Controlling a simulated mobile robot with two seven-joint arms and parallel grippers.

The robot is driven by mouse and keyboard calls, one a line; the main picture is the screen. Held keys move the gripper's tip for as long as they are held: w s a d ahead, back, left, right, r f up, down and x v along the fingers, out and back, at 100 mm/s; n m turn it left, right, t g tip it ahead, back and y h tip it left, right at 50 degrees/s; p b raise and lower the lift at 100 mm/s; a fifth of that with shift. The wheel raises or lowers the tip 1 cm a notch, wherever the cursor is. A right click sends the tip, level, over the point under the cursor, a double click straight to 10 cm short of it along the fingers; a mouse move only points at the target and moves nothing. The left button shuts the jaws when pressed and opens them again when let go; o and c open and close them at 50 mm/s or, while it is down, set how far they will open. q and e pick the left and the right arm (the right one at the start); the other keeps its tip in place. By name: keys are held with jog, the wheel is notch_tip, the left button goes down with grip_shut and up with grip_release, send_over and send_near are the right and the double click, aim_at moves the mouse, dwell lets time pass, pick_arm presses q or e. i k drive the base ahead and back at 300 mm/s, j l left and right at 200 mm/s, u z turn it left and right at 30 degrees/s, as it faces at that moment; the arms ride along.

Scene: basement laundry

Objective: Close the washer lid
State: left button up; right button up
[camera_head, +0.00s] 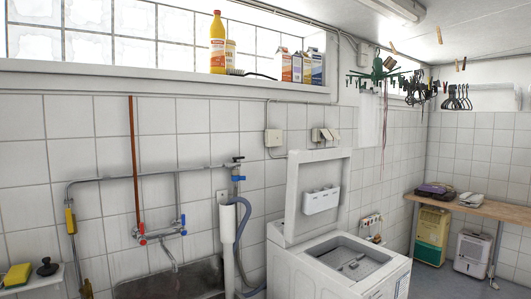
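The white washer (290,270) stands at the lower middle right of the head view, cut off by the bottom edge. Its lid (347,172) is open and stands nearly upright at the back of the top, leaning toward the tiled wall. The open loading hole (352,258) shows a grey interior. Neither of my grippers shows in this view.
A metal sink (172,284) with pipes and a tap (160,232) is left of the washer. A wooden counter (480,209) is at the right. The space above the washer opening is clear.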

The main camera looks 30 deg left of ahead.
aim_at(317, 183)
jog(key=u, duration=0.45)
jog(key=i+l+z, duration=0.2)
jog(key=i, duration=0.2)
jog(key=i+l+z, duration=0.15)
jog(key=i, duration=0.25)
jog(key=i+l+z, duration=0.2)
jog(key=i, duration=0.25)
